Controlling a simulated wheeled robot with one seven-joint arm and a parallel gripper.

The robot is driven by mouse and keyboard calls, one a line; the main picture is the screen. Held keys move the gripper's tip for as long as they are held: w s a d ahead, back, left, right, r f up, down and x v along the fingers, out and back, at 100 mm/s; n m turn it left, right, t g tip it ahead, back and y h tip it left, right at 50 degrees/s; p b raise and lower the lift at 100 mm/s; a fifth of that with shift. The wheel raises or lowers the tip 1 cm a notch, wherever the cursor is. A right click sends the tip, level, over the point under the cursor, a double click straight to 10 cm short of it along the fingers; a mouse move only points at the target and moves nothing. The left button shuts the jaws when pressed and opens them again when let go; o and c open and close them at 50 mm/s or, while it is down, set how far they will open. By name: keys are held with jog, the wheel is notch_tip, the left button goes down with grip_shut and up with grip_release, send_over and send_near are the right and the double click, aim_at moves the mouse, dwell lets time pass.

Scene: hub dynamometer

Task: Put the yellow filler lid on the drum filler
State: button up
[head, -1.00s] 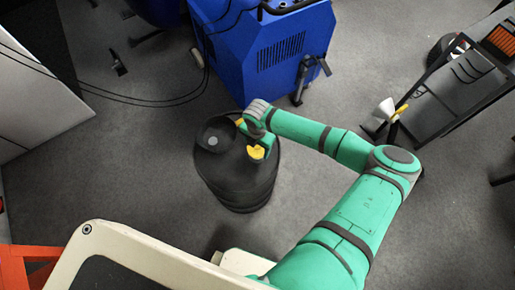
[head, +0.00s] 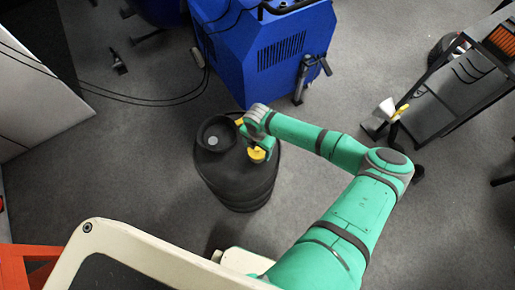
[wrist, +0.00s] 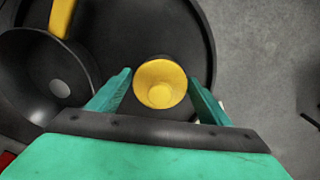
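The black drum (head: 235,185) stands on the floor in the middle of the head view. On its top is a round black recess with a grey disc (wrist: 60,88), at the left in the wrist view; I cannot tell if this is the filler. The yellow lid (wrist: 160,84) is round and cup-shaped, over the drum top near its edge; it also shows in the head view (head: 256,154). My gripper (wrist: 159,76) is open, its green fingers on either side of the lid with small gaps visible. What lies under the lid is hidden.
Another yellow part (wrist: 62,16) is on the drum top. A blue machine (head: 270,55) stands just behind the drum. A dark cart (head: 450,90) with a white cone (head: 386,107) is at the right. Cables cross the floor at the left. Floor around the drum's front is clear.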

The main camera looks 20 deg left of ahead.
aim_at(257, 148)
jog(key=shift+o, duration=0.2)
jog(key=shift+d, duration=0.25)
jog(key=shift+a, duration=0.2)
jog(key=shift+s+a+r, duration=0.15)
jog(key=shift+r, duration=0.1)
notch_tip(257, 148, up, 13)
jog(key=shift+d+f, duration=0.15)
jog(key=shift+d, duration=0.05)
